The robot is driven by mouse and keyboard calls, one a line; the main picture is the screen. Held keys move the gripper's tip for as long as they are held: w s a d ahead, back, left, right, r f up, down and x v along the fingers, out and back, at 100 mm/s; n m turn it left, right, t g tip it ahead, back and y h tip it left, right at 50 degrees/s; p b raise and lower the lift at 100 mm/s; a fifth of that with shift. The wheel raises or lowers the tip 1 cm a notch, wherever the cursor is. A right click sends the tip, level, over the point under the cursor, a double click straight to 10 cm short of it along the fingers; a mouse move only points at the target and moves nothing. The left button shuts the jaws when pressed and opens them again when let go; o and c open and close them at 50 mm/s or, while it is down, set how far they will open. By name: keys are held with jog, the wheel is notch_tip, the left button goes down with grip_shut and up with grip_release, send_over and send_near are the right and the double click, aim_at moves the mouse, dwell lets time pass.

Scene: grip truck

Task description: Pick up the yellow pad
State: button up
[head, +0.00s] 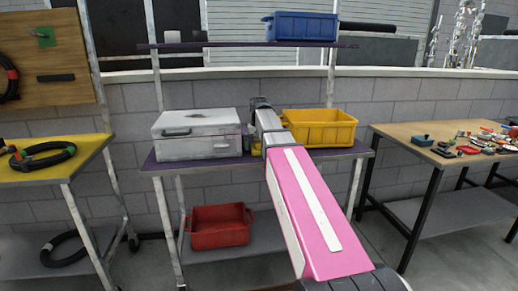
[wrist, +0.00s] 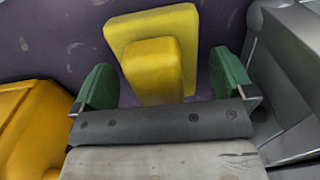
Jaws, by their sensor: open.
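The yellow pad (wrist: 153,62) shows in the wrist view as a wide block with a smaller raised block on it, on the purple shelf (wrist: 55,45). My gripper (wrist: 160,85) has its two green fingers apart, one on each side of the pad's raised part, with gaps and nothing held. In the head view my pink arm reaches to the shelf, and my arm hides most of the pad; only a small yellow bit shows by the white case.
A yellow bin (head: 320,127) stands right of my arm, and a white case (head: 197,134) stands left of it; both are close. A red bin (head: 219,225) is on the lower shelf, a blue bin (head: 301,26) on the upper shelf. A cluttered workbench (head: 420,155) stands at right.

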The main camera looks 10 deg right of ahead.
aim_at(259, 141)
jog(key=c, duration=1)
jog(key=shift+o, duration=0.2)
notch_tip(259, 141, up, 10)
jog(key=shift+r, duration=0.1)
